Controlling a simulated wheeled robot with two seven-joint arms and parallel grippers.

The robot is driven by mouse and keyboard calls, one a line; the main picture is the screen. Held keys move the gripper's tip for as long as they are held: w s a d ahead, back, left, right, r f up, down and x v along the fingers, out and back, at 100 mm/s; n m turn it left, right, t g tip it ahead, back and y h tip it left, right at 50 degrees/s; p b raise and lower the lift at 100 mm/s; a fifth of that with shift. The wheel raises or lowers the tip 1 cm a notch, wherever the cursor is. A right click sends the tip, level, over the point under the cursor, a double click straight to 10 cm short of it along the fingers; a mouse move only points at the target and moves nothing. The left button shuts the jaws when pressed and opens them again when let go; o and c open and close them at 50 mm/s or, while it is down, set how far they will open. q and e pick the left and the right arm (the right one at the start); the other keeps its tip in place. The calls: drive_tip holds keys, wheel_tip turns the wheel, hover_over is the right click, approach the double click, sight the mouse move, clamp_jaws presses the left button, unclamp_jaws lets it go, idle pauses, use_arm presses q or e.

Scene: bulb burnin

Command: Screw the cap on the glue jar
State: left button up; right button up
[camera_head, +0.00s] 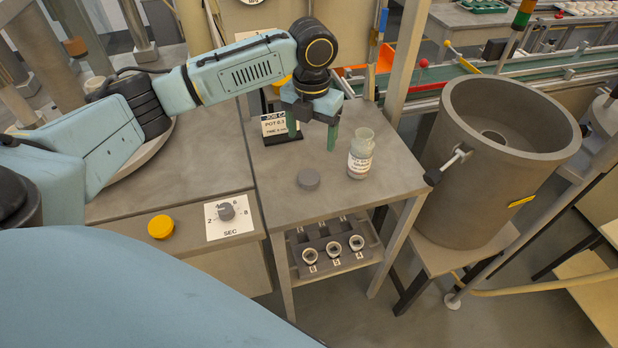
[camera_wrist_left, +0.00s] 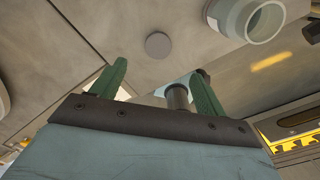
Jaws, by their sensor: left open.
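The glue jar (camera_head: 360,153) stands upright and open-mouthed on the small grey table, with a white label with red print. The jar also shows at the top right of the left wrist view (camera_wrist_left: 247,19). A round grey cap (camera_head: 309,179) lies flat on the table, left of and nearer than the jar; it shows in the left wrist view (camera_wrist_left: 158,45) too. My left gripper (camera_head: 312,135) is open and empty, its green fingers pointing down above the table, behind the cap and left of the jar. My right gripper is not in view.
A job card (camera_head: 280,126) stands behind the cap. A dial (camera_head: 226,211) and a yellow button (camera_head: 161,227) are on the bench at left. A large grey drum (camera_head: 470,200) stands right of the table. A shelf below the table holds a rack (camera_head: 334,268).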

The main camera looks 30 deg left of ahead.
use_arm(q)
hover_over(309, 176)
drive_tip(key=f, duration=0.7)
drive_tip(key=shift+w+d+b, duration=0.15)
drive_tip(key=shift+w+b, duration=0.1)
drive_tip(key=shift+b, duration=0.05)
drive_tip(key=f, duration=0.5)
drive_tip(key=shift+s+b, duration=0.3)
drive_tip(key=shift+s, duration=0.05)
drive_tip(key=shift+c, duration=0.4)
drive_tip(key=c, duration=0.9)
